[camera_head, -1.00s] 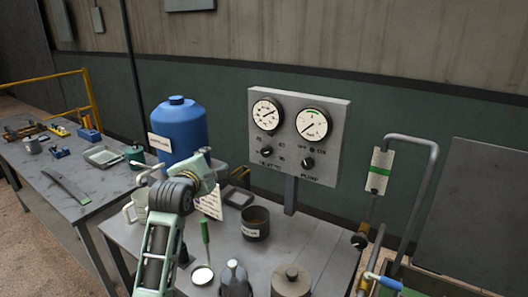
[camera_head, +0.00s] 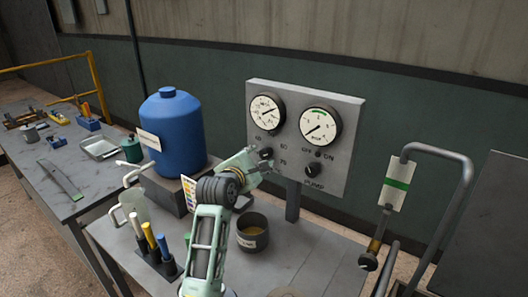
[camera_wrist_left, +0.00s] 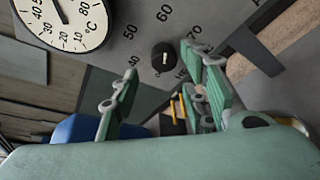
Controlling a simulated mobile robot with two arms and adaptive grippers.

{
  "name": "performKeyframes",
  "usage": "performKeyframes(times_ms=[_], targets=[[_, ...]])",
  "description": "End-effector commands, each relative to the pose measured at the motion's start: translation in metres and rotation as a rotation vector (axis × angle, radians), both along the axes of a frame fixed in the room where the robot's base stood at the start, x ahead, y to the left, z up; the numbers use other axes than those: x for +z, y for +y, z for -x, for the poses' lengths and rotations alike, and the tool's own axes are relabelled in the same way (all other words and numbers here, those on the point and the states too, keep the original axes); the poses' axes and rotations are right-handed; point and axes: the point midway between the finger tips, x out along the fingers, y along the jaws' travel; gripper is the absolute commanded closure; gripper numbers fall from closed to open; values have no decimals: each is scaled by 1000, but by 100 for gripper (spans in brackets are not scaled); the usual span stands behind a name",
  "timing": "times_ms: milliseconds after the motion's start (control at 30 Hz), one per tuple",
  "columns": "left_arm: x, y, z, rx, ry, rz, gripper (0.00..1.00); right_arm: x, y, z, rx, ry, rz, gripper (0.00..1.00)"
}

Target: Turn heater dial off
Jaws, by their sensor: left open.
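The grey control panel (camera_head: 348,150) has two round gauges and two black dials. The heater dial (camera_head: 266,153), on the left below the temperature gauge (camera_head: 266,109), is partly hidden by my gripper. In the left wrist view the dial (camera_wrist_left: 165,57) shows a white mark, with the numbers 50, 60 and 70 around it. My left gripper (camera_head: 262,162) is open and empty at the panel. In the wrist view its green fingers (camera_wrist_left: 160,72) stand either side of the dial; contact cannot be told. My right gripper is not in view.
The pump dial (camera_head: 312,170) is right of the heater dial. A blue tank (camera_head: 175,130) stands left of my arm. A dark pot (camera_head: 252,232) and a holder with pens (camera_head: 156,262) are on the table. A bent grey pipe (camera_head: 440,150) rises at right.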

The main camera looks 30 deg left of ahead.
Motion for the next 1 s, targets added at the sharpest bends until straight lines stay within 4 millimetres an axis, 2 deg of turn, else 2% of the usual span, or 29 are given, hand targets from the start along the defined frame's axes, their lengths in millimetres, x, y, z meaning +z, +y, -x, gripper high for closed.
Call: performKeyframes(times_ms=[100, 233, 367, 533, 633, 867, 1000], targets=[[-2, 2, -17, -1, 2, -2, 59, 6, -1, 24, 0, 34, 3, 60], [-6, 5, -34, 0, 2, -2, 59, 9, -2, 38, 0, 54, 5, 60], [-10, 6, -47, 0, 2, -2, 59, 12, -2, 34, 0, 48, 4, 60], [-13, 8, -57, 1, 0, -2, 59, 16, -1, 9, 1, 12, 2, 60], [-14, 9, -59, 0, 1, -2, 59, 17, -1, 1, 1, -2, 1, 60], [-15, 8, -59, 0, 1, -2, 59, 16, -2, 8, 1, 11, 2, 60], [-15, 8, -59, 1, 0, -1, 69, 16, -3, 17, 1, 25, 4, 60]])
